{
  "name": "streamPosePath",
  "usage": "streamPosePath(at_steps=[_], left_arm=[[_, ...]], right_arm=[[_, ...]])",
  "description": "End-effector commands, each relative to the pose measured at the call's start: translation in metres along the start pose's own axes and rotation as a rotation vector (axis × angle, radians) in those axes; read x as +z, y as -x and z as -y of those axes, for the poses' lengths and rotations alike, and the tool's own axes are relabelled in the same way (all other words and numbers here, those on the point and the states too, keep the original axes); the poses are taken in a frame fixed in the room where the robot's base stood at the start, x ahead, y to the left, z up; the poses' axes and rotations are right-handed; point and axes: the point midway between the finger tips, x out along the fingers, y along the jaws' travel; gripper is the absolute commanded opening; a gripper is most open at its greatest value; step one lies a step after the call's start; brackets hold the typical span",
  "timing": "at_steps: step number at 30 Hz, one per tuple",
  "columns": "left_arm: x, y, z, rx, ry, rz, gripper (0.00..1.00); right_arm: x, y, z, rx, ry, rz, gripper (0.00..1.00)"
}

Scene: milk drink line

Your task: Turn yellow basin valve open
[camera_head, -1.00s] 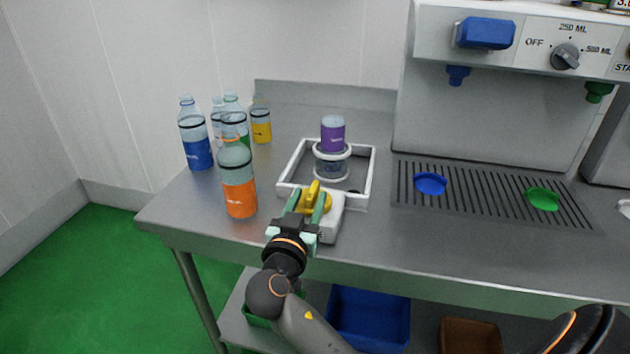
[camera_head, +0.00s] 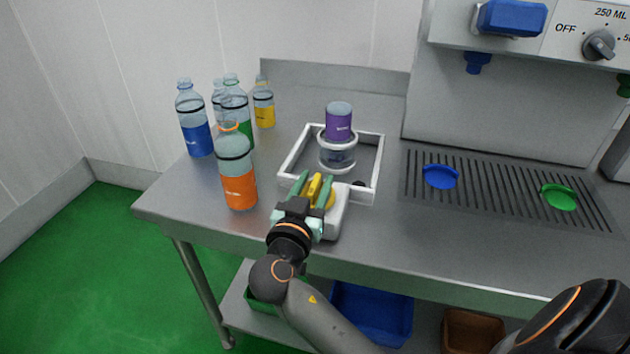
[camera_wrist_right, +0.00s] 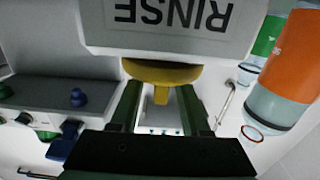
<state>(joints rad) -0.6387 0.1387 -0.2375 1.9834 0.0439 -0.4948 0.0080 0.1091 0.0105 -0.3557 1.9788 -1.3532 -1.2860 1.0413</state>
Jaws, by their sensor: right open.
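The yellow basin valve (camera_head: 327,201) sits on a light grey block (camera_head: 334,222) at the front of the white-rimmed basin (camera_head: 371,162). My right gripper (camera_head: 314,180) is at the valve, with its green fingers open on either side of the yellow handle. In the right wrist view the round yellow valve body (camera_wrist_right: 158,71) is just ahead, and its handle (camera_wrist_right: 161,95) stands between the spread fingers with gaps on both sides. The block there reads RINSE upside down. My left gripper is not seen.
An orange-labelled bottle (camera_head: 238,187) stands close left of the gripper, with several other bottles behind. A purple-labelled container (camera_head: 339,123) stands upside down over a clear ring in the basin. Right is a dispenser with a drip grate (camera_head: 490,195).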

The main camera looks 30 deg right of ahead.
Motion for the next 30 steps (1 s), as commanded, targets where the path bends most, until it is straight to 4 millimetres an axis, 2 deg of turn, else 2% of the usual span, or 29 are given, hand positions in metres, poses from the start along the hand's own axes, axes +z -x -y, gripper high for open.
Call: streamPosePath(at_steps=[2,15,30], left_arm=[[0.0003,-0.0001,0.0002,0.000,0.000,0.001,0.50],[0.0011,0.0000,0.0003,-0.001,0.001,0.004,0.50],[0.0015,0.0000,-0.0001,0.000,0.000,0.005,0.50]], right_arm=[[0.0001,0.0000,0.0000,0.000,0.000,0.000,0.46],[0.0000,-0.0002,0.0000,0.000,0.000,0.000,0.00],[-0.0001,-0.0003,-0.0001,-0.007,0.000,0.000,0.00]])
